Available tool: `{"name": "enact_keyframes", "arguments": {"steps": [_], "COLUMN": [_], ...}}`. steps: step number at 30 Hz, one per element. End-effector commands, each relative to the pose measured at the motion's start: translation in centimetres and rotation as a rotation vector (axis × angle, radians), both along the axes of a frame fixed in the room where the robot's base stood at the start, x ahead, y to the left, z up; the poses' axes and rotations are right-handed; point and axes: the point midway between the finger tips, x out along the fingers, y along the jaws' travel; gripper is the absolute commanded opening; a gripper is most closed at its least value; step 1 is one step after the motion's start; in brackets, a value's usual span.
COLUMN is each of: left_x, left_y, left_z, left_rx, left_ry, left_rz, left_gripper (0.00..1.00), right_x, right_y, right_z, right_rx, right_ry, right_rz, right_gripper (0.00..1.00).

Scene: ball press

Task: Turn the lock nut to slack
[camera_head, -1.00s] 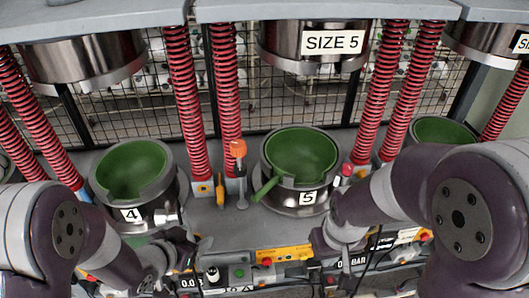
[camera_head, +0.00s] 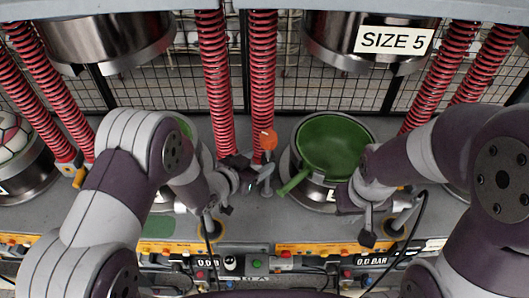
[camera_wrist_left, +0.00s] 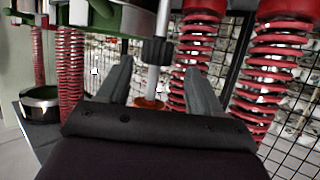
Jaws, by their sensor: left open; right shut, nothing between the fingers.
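An upright post with an orange knob (camera_head: 268,140) stands left of the size 5 green bowl (camera_head: 333,146). In the left wrist view the post shows orange end down (camera_wrist_left: 150,103), with a dark ribbed collar (camera_wrist_left: 154,50) on its rod. The collar looks like the lock nut, but I cannot be sure. My left gripper (camera_head: 248,172) is at the post. Its open fingers (camera_wrist_left: 157,72) stand on either side of the rod in the left wrist view, with visible gaps. My right gripper (camera_head: 346,197) is shut and empty beside the size 5 bowl; its fingertips are hard to make out.
A green handle (camera_head: 292,183) sticks out from the bowl towards the post. Red springs (camera_head: 263,85) rise close behind the post. A control panel (camera_head: 257,252) runs along the front. A ball (camera_head: 10,135) sits in a mould at far left.

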Motion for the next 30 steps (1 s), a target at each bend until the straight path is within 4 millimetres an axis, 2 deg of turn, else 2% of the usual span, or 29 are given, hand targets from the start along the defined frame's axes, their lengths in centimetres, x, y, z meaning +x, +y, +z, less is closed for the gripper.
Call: {"name": "enact_keyframes", "arguments": {"steps": [3,7,17,21,22,30], "left_x": [1.3,2.2,2.4,2.4,2.4,2.4], "left_y": [-1.2,-1.7,-1.9,-1.9,-2.0,-2.0], "left_z": [-0.6,-1.0,-1.3,-1.3,-1.3,-1.3], "left_rx": [-0.001,0.000,0.000,0.000,-0.001,0.000], "left_ry": [0.000,0.000,0.000,0.000,-0.001,-0.002], "left_rz": [-0.002,0.000,0.001,0.000,0.000,0.008], "left_gripper": [0.65,0.65,0.65,0.19,0.14,0.14], "right_x": [0.0,0.0,0.0,0.0,0.0,0.0], "right_y": [0.0,0.0,0.0,0.0,0.0,0.0], "right_z": [0.7,0.9,0.9,0.9,0.9,0.7], "right_rx": [0.000,0.000,0.000,0.000,0.000,0.000], "right_ry": [0.001,0.000,0.000,0.000,0.000,0.000], "right_rz": [0.000,-0.001,0.000,0.000,0.000,0.000], "right_gripper": [0.00,0.00,0.00,0.00,0.00,0.00]}}
